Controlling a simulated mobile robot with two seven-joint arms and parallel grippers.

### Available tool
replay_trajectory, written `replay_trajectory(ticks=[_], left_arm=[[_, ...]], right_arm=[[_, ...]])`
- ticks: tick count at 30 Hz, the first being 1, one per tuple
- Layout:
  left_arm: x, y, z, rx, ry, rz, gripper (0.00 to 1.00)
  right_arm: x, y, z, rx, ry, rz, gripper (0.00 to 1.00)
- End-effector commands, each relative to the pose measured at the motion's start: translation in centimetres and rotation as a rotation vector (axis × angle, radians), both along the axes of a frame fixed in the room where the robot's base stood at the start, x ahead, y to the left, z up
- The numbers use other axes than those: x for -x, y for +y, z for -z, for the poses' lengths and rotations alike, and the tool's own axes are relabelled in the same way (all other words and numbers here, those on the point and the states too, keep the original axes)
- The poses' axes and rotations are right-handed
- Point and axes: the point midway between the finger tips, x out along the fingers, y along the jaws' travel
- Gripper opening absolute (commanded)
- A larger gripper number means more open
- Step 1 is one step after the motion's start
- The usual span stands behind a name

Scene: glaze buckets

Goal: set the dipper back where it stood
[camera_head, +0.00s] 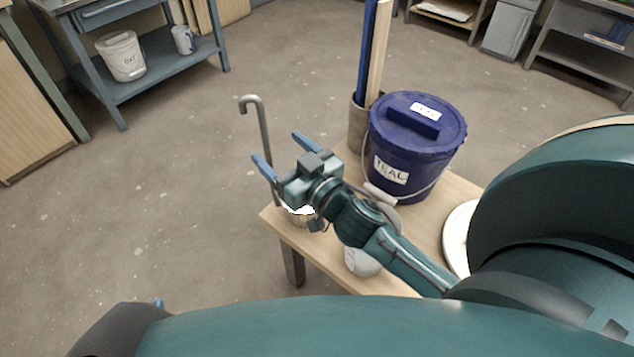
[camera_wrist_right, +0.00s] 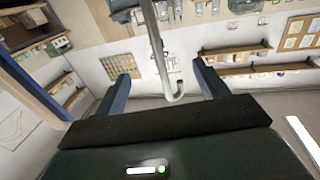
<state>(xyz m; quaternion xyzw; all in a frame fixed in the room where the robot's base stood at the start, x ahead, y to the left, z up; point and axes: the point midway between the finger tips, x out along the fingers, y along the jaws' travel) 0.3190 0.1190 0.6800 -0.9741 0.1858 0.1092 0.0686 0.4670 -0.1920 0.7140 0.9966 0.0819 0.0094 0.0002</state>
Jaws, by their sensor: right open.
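The dipper is a grey metal rod with a hooked top (camera_head: 262,125), standing nearly upright at the left corner of the small wooden table (camera_head: 275,222). A metallic cup shape (camera_head: 301,218) shows at its foot, partly hidden by my right gripper. My right gripper (camera_head: 277,147) is open, with its blue fingers pointing at the rod. In the right wrist view the rod (camera_wrist_right: 160,50) and its hook show between the open fingers, touching neither. Only blue tips of my left gripper (camera_head: 142,302) peek out at the lower left.
A purple TEAL bucket (camera_head: 415,140) with a lid and wire handle stands behind my right forearm. A grey holder (camera_head: 357,125) with tall sticks is beside it. A white container (camera_head: 362,262) and a white plate (camera_head: 458,235) are nearer. Floor left of the table is clear.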

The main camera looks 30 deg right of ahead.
Motion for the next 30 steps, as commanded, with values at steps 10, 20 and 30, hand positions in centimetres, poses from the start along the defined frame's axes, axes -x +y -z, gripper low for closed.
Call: replay_trajectory(ticks=[10, 20, 30], left_arm=[[0.0, -0.1, 0.2, -0.007, -0.01, 0.007, 0.36], [-0.2, -0.1, 0.0, -0.004, -0.028, 0.006, 0.36], [-0.2, -0.1, -0.1, -0.002, -0.046, 0.006, 0.36]], right_arm=[[2.5, -0.4, 0.1, -0.003, 0.001, 0.0, 0.73], [4.8, -0.8, 0.2, -0.002, 0.001, 0.0, 0.73], [7.1, -1.1, 0.2, -0.002, 0.001, 0.001, 0.73]])
